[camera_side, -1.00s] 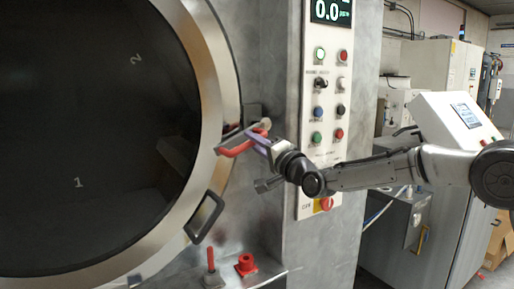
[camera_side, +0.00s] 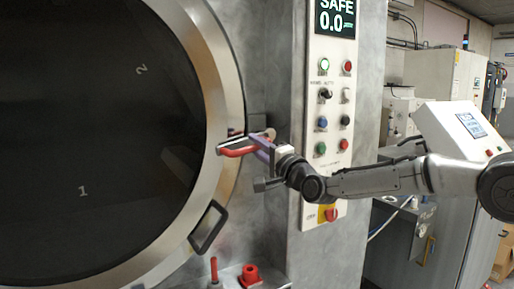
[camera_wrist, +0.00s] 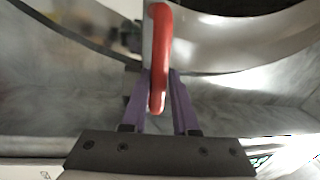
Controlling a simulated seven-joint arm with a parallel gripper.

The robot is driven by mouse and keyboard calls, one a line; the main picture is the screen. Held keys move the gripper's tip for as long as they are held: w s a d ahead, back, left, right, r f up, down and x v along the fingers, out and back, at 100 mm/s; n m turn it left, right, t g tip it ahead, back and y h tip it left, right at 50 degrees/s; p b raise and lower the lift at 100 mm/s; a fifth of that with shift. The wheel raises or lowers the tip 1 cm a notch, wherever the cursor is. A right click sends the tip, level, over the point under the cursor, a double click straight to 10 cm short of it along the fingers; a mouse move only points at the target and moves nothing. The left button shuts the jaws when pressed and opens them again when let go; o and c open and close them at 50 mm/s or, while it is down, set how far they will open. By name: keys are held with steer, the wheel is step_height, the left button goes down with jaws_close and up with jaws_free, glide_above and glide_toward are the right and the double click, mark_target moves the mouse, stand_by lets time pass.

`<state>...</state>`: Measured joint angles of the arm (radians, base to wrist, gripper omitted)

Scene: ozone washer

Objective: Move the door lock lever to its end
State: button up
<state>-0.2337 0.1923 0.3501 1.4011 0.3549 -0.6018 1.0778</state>
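The red-handled door lock lever (camera_side: 238,150) sticks out at the right rim of the large round door (camera_side: 230,95) and lies nearly level in the side view. My gripper (camera_side: 262,150) reaches it from the right. In the wrist view, the red handle of the lever (camera_wrist: 158,60) runs between the two purple fingers of my gripper (camera_wrist: 159,76). The fingertips close in on both sides of the handle, with little or no gap showing. The lever's pivot is partly hidden behind the gripper in the side view.
The control panel (camera_side: 333,120) with buttons and knobs stands right of the door. A dark door handle loop (camera_side: 208,228) lies below the lever. A red peg (camera_side: 213,270) and a red fitting (camera_side: 250,275) stand on a ledge at the bottom.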

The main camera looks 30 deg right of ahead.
steer(key=o, duration=0.3)
steer(key=s+f, duration=0.1)
steer(key=s, duration=0.8)
steer(key=s+f, duration=0.1)
steer(key=s, duration=0.3)
steer(key=shift+s+d+f, duration=0.2)
steer(key=shift+s+f, duration=0.1)
steer(key=shift+f, duration=0.05)
